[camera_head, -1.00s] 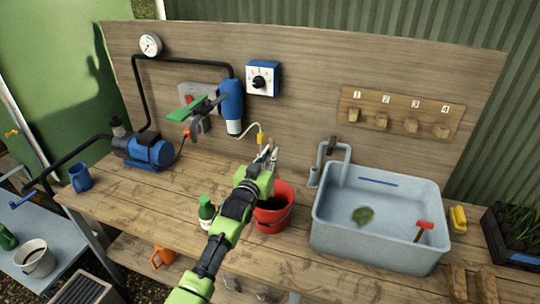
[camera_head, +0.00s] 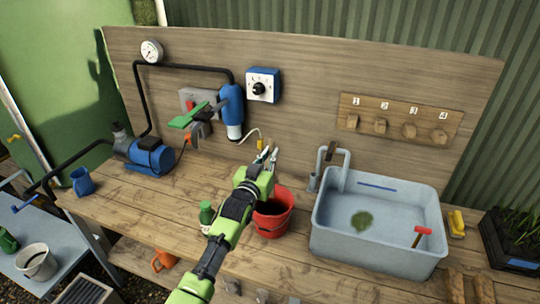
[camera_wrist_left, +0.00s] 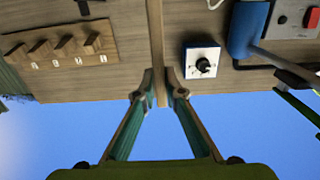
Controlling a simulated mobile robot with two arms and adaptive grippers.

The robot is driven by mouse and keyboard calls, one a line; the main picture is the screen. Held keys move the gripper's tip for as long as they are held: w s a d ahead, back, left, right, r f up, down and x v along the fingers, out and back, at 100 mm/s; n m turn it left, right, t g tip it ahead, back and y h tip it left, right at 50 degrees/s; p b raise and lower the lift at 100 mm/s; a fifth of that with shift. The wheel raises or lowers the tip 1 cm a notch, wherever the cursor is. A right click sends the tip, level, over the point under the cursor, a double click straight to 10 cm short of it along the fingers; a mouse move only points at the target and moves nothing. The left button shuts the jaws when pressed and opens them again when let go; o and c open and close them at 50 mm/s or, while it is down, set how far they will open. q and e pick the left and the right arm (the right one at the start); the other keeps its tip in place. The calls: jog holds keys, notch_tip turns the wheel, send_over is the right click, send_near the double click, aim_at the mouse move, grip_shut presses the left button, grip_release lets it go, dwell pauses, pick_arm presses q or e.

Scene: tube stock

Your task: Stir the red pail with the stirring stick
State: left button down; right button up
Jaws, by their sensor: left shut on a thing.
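The red pail (camera_head: 274,226) stands upright on the wooden bench, with dark contents inside. My left gripper (camera_head: 268,156) is above the pail and its wrist hides part of the rim. In the left wrist view my left gripper (camera_wrist_left: 160,90) is shut on the stirring stick (camera_wrist_left: 156,45), a thin wooden strip between the fingertips. In the head view I cannot make out the stick clearly, and I cannot tell whether its lower end is inside the pail. My right gripper is not in view.
A green bottle (camera_head: 206,214) stands left of the pail, partly behind my left arm. A grey sink (camera_head: 330,238) is to the right. A blue pump (camera_head: 152,157), a blue filter (camera_head: 231,106) and a hose are at the back left. The left bench top is mostly clear.

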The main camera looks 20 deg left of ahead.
aim_at(270, 141)
pick_arm(q)
jog(key=shift+r, duration=0.1)
notch_tip(270, 141, up, 2)
jog(key=shift+r+p, duration=0.2)
jog(key=shift+p, duration=0.45)
jog(key=shift+r, duration=1.2)
